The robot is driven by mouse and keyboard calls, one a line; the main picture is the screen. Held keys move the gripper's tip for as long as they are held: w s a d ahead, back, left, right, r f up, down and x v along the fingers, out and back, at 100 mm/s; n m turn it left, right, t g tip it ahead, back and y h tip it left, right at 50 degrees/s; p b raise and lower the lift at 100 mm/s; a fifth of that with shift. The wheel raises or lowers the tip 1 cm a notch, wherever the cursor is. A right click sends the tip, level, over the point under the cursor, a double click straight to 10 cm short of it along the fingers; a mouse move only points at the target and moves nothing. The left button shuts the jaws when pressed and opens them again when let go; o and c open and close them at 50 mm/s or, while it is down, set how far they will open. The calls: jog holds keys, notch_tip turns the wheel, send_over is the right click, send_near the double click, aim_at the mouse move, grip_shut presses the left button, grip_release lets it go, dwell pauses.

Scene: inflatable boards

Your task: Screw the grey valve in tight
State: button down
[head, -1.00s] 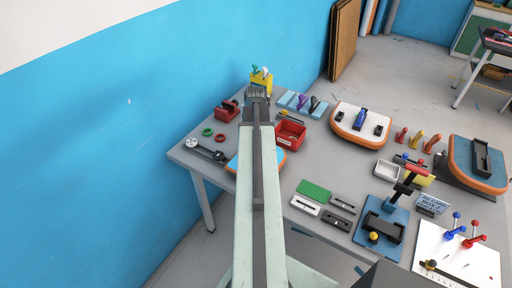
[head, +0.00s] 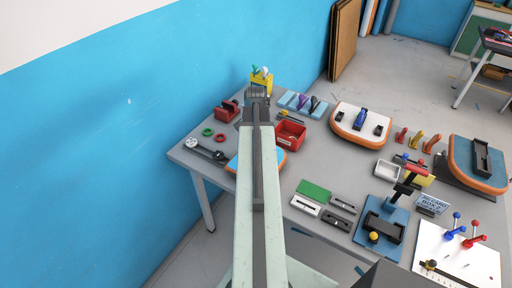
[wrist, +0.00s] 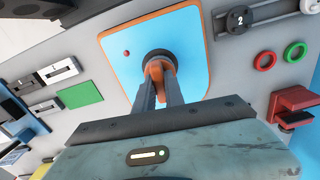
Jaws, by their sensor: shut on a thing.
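A blue board with an orange rim (wrist: 196,88) lies on the table in the wrist view. Part of it shows beside my arm in the head view (head: 276,160). The grey valve (wrist: 158,55) is a dark round piece on the board, largely covered by my fingers. My gripper (wrist: 156,76) points down at it, with its fingers shut on the valve. An orange part shows between and beside the fingertips. A small red dot (wrist: 126,54) is on the board. In the head view my arm hides the fingertips and the valve.
Red and green rings (wrist: 265,61) and a red block (wrist: 294,104) lie to the board's right in the wrist view. A green plate (wrist: 80,95) and several slotted blocks lie to its left. In the head view, a red bin (head: 291,135) stands close right of my arm.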

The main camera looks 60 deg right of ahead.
jog(key=m, duration=0.3)
jog(key=shift+m, duration=0.3)
jog(key=shift+m, duration=0.9)
jog(key=shift+r+p, duration=2.55)
jog(key=shift+p, duration=0.05)
